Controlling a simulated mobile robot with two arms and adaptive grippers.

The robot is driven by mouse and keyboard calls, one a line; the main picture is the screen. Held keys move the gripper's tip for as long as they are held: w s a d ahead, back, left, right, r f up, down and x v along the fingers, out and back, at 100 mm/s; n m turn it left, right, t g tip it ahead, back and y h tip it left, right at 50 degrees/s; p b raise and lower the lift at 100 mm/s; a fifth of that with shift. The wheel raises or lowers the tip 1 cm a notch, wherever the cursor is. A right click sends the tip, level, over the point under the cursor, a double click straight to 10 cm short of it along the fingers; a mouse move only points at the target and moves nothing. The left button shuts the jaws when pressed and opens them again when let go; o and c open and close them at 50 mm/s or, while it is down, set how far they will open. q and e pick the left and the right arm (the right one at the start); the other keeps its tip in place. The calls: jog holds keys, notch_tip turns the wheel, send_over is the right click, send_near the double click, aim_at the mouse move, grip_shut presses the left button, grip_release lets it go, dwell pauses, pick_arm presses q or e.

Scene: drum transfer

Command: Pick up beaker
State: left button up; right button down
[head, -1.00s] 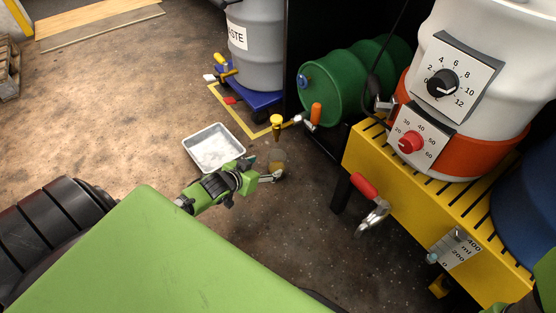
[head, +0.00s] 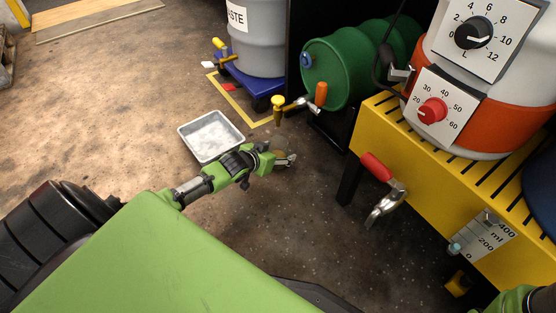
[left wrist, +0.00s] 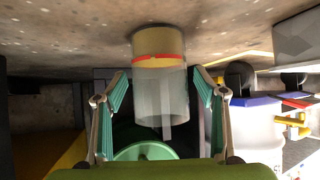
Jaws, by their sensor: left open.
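The beaker (left wrist: 160,95) is a clear cylinder with a red band and a tan end, seen between the fingers in the left wrist view. In the head view the beaker (head: 282,157) is small, low near the floor and partly hidden by my gripper. My left gripper (head: 287,160) is open around the beaker. In the left wrist view its two fingers (left wrist: 160,80) stand on either side of it, with a visible gap each side. My right gripper is out of view; only a bit of green arm shows at the lower right.
A white tray (head: 211,137) lies on the floor left of the gripper. A green drum (head: 345,75) with an orange-handled tap lies behind. A grey waste drum (head: 257,45) stands at the back. A yellow stand (head: 415,150) with a red-handled tap is at right.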

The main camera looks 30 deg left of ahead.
pick_arm(q)
jog(key=shift+w, duration=0.1)
jog(key=c, duration=1.1)
jog(key=shift+c, duration=0.2)
